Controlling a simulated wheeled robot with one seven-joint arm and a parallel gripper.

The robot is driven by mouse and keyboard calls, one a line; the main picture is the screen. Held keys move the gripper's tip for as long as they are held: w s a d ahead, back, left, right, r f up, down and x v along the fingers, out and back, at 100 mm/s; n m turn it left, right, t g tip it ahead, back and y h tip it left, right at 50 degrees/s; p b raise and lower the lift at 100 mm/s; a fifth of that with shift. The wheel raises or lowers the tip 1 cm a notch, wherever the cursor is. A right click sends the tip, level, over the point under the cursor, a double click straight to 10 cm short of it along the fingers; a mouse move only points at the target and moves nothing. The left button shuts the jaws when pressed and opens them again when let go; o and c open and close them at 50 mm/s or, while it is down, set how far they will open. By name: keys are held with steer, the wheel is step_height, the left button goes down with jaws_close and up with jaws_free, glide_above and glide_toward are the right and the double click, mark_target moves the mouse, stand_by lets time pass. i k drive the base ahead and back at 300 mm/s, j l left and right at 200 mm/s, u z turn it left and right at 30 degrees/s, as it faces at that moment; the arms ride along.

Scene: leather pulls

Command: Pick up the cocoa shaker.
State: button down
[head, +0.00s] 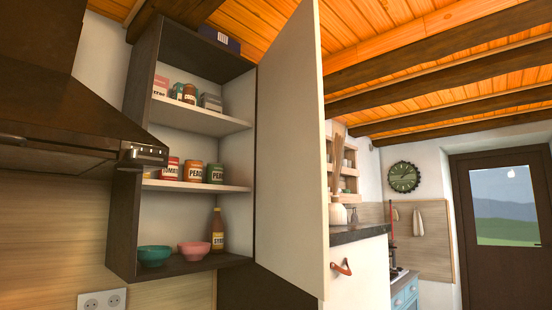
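The open wall cupboard (118,225) stands left of centre in the head view. On its upper shelf (200,117) is a small reddish-brown container (190,94) with pale lettering that seems to read cocoa; it looks like the cocoa shaker. It stands upright between a small teal item (177,91) and a grey and pink box (211,101). A white and pink box (160,86) is at the shelf's left end. My gripper is not in view.
The cupboard door (290,150) is swung wide open on the right. A range hood (70,130) juts out at the left. Below are several cans (194,172), a teal bowl (154,255), a pink bowl (194,250) and a syrup bottle (217,234).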

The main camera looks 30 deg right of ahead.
mark_target(189, 92)
steer(key=i+l+u, duration=0.2)
steer(key=l, duration=0.55)
steer(key=i+l+u, duration=0.2)
steer(key=l, duration=0.55)
steer(key=i+l+u, duration=0.25)
steer(key=l, duration=0.6)
steer(key=i+l+u, duration=0.2)
steer(key=l, duration=0.65)
steer(key=l+u, duration=0.2)
steer(key=l, duration=0.6)
